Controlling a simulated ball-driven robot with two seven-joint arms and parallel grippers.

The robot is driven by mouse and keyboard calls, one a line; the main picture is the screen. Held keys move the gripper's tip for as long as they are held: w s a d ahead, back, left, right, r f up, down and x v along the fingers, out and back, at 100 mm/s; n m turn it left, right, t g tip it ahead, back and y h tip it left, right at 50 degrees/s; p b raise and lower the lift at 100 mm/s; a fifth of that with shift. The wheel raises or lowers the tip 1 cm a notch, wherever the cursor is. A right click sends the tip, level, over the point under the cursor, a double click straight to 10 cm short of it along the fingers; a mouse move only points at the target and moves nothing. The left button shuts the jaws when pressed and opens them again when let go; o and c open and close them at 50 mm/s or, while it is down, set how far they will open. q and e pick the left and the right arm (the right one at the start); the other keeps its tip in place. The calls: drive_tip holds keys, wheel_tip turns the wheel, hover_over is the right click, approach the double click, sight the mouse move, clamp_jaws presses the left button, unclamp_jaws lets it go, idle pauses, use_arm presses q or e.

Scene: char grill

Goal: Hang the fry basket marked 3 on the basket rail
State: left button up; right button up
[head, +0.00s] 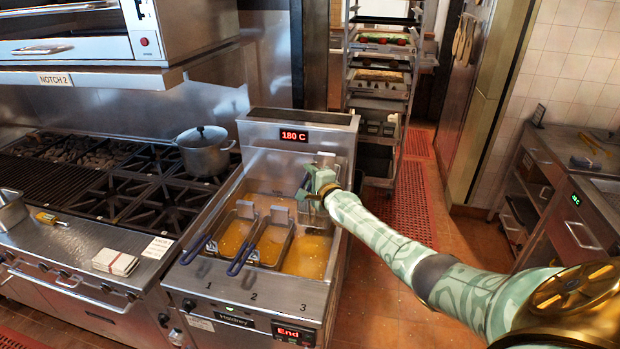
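My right gripper (316,183) is over the back right of the fryer (250,291), at a short blue piece of handle. It appears shut on the handle of a raised fry basket (312,217), above the oil over the place marked 3. The gripper and wrist hide much of this basket, and its own mark does not show. A grey metal plate shows just behind the gripper, near the fryer's back wall. I cannot make out the basket rail there, nor whether the basket touches it. My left gripper is out of view.
Two fry baskets sit in the oil over places 1 (235,237) and 2 (272,245), blue handles toward the front. The display (294,135) reads 180 C. A lidded pot (203,155) stands on the range at left. A tray rack (382,90) stands behind.

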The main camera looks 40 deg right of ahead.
drive_tip(key=shift+f, duration=0.15)
drive_tip(key=p+v, duration=0.8)
drive_tip(key=v, duration=0.8)
drive_tip(key=shift+s, duration=0.15)
